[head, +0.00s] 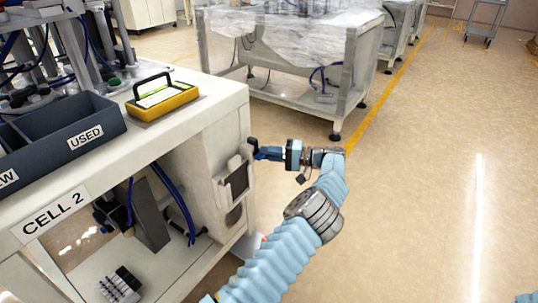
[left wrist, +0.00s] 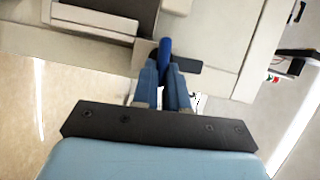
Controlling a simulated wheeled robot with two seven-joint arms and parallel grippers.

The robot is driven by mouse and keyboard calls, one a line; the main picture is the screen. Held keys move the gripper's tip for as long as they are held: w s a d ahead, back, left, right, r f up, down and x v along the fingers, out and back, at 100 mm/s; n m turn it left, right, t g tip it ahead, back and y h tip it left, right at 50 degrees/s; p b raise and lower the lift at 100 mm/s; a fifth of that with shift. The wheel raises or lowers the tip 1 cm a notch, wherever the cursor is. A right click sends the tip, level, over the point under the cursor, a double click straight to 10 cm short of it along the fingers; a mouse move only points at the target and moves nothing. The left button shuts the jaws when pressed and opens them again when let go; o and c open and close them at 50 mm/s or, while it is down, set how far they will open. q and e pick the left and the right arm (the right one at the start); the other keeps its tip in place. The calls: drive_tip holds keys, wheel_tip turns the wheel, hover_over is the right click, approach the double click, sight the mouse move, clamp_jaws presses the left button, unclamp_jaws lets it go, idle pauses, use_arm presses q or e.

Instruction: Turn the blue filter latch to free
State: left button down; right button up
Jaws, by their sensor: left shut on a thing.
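The blue latch (left wrist: 165,48) shows in the left wrist view as a short bright blue bar between my left fingertips, against the pale cabinet side. My left gripper (left wrist: 165,72) is shut on it; the fingers hide its lower part. In the head view my left gripper (head: 262,153) reaches the end face of the CELL 2 cabinet from the right, beside a framed dark panel (head: 237,181). The latch is too small and covered there to tell its angle. My right gripper is not in view.
The CELL 2 bench (head: 200,120) carries a dark bin marked USED (head: 85,140) and a yellow device with a black handle (head: 162,98). A plastic-wrapped frame (head: 300,45) stands behind. The floor to the right (head: 430,170) is clear.

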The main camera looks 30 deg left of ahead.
use_arm(q)
drive_tip(key=shift+a+m, duration=0.2)
drive_tip(key=shift+m, duration=0.2)
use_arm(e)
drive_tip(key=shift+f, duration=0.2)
use_arm(q)
drive_tip(key=c, duration=1.2)
unclamp_jaws()
drive_tip(key=shift+s+f, duration=0.1)
drive_tip(key=shift+o, duration=0.2)
drive_tip(key=shift+d, duration=0.1)
